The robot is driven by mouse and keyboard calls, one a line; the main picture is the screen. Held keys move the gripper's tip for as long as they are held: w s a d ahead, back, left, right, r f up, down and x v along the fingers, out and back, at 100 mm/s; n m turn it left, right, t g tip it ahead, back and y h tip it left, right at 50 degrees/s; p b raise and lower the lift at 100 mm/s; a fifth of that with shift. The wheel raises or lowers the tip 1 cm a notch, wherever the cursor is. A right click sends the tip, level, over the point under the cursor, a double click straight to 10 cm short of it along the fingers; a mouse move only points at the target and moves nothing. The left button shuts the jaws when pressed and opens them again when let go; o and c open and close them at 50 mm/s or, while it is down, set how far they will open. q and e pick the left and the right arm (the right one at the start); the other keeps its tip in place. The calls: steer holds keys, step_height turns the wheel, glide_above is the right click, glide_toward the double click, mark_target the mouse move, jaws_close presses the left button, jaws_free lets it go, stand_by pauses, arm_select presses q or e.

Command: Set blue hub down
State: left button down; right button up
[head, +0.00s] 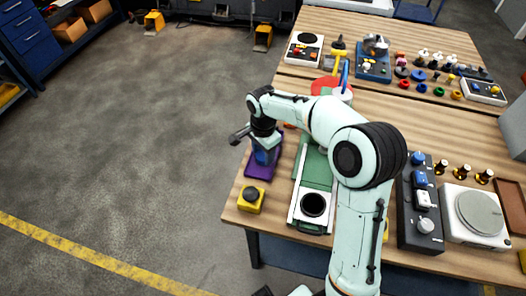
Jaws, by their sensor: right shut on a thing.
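The blue hub (261,156) is at the left edge of the wooden bench, partly hidden by my right gripper (264,148). My right gripper points down and is shut on the hub. The hub is over a purple tray (258,172). I cannot tell whether the hub touches the tray or is a little above it. My left gripper is not in view.
A yellow box with a black button (250,199) stands in front of the purple tray. A green and white slide unit (312,204) lies to its right. Several small coloured parts and devices fill the bench's back and right. The floor at left is clear.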

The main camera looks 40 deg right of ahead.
mark_target(263, 155)
steer(key=shift+f, duration=0.15)
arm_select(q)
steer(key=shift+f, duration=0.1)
arm_select(e)
steer(key=o, duration=1.4)
steer(key=shift+r, duration=0.35)
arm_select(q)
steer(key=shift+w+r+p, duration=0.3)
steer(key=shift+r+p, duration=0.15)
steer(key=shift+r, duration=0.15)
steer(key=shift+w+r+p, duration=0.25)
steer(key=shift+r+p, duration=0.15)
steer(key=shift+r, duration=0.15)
arm_select(e)
step_height(263, 155, up, 12)
steer(key=shift+f, duration=0.15)
steer(key=shift+f, duration=0.1)
